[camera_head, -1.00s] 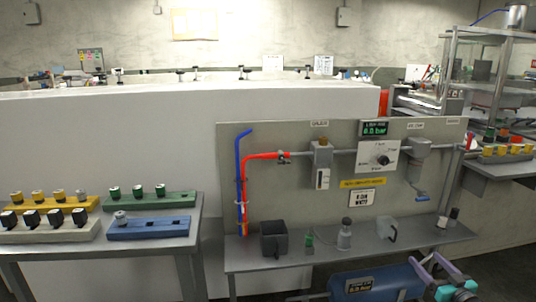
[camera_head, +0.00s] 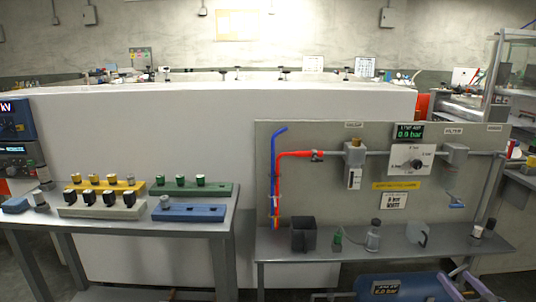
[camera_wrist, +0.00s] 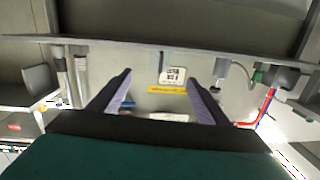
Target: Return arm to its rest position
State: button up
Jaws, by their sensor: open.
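My gripper (camera_head: 464,276) shows only in part at the bottom right of the head view, in front of the blue cylinder. In the wrist view, my gripper (camera_wrist: 160,78) has its two dark fingers spread wide with nothing between them. It points at the grey panel (camera_wrist: 140,62), with a white label (camera_wrist: 173,75) and a yellow strip (camera_wrist: 167,89) seen beyond the fingers. Most of my arm is out of view in the head view.
A bench (camera_head: 300,242) below the panel holds a dark bin (camera_head: 303,236) and small bottles. A blue cylinder (camera_head: 400,289) lies under it. A left table (camera_head: 150,223) bears several coloured racks of capped pieces. A white partition (camera_head: 200,110) stands behind.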

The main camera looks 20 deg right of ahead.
jog(key=w+a+f+g+y+p, duration=0.25)
jog(key=w+a+f+y, duration=0.2)
jog(key=w+a, duration=0.5)
jog(key=w+a+f+n+g+y+p, duration=0.15)
jog(key=a+f, duration=0.25)
jog(key=a, duration=0.6)
jog(key=w+a+f+g+y+p, duration=0.25)
jog(key=a+f, duration=0.25)
jog(key=a, duration=0.5)
jog(key=w+a+f+g+y+p, duration=0.1)
jog(key=a+f+g+y+p, duration=0.2)
jog(key=a, duration=0.7)
jog(key=s+a+f+g+p, duration=0.25)
jog(key=s+a, duration=0.25)
jog(key=a, duration=0.4)
jog(key=s+a+f+g+p, duration=0.2)
jog(key=s+a+f+g, duration=0.25)
jog(key=a, duration=0.35)
jog(key=s+a+n+g+h+p, duration=0.1)
jog(key=s+a+g+h+p, duration=0.1)
jog(key=s, duration=0.6)
jog(key=s+a+r+n+g+h+p, duration=0.1)
jog(key=s+a+g+h+p, duration=0.2)
jog(key=s, duration=0.4)
jog(key=shift+s+a+g+h+p, duration=0.35)
jog(key=shift+a+h+p, duration=0.25)
jog(key=shift+h, duration=0.35)
